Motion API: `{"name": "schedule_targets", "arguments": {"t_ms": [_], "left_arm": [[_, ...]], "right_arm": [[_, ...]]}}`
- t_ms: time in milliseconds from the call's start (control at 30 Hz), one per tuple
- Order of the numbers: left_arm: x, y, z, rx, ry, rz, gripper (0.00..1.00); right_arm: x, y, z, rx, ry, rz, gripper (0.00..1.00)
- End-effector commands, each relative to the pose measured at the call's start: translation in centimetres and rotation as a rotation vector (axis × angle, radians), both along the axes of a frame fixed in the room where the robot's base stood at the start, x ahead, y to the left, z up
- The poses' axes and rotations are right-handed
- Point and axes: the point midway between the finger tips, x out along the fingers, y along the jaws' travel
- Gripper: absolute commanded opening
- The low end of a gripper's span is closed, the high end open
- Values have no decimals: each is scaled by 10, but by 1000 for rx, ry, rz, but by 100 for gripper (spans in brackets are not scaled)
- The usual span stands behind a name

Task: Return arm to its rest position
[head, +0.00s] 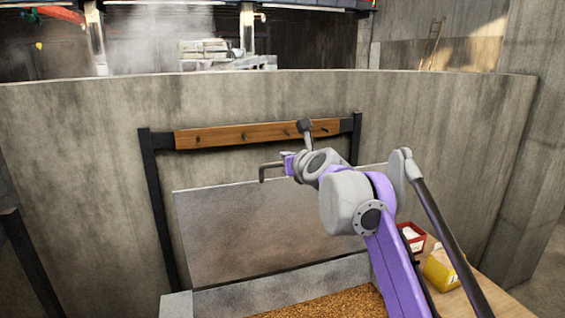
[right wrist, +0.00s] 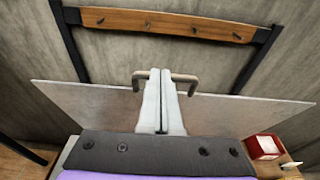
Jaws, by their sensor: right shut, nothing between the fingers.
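My right arm reaches in from the lower right of the head view, with its purple and grey gripper (head: 290,165) at the panel's top edge. The fingertips are hidden there. In the right wrist view the pale fingers of the right gripper (right wrist: 160,72) are shut together and empty. They overlap a bent metal handle (right wrist: 185,77) at the top of a grey panel (right wrist: 95,100); I cannot tell whether they touch it. The handle (head: 262,174) and tilted panel (head: 240,235) also show in the head view. My left gripper is out of view.
A grey-walled container (head: 175,304) of brown grain (head: 335,304) lies below the panel. A dark-framed wooden peg rail (head: 230,136) stands behind it. A red box (head: 418,243) and yellow packet (head: 438,270) sit on the wooden table (head: 490,296) at right. Curved concrete wall (head: 80,160) surrounds this.

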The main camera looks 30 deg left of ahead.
Motion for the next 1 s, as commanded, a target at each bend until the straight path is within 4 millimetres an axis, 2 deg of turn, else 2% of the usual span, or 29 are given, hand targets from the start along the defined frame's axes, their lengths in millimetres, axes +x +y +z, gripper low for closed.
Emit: {"name": "schedule_targets", "arguments": {"t_ms": [100,300,633,700,767,867,967,1000], "left_arm": [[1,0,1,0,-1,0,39],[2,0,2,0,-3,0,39],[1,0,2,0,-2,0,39],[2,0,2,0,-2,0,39],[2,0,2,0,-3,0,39],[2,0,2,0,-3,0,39],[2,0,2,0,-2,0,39],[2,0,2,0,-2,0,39]], "right_arm": [[-11,-15,21,1,-1,-1,0],[-23,-31,43,-1,-2,-2,0],[-27,-38,49,-6,-6,-1,0],[-24,-46,46,-38,-32,0,0],[-20,-61,40,-103,-81,7,0],[-11,-106,19,-295,-221,31,0],[-9,-168,-17,-563,-392,84,0],[-12,-194,-34,-676,-458,115,0]]}}
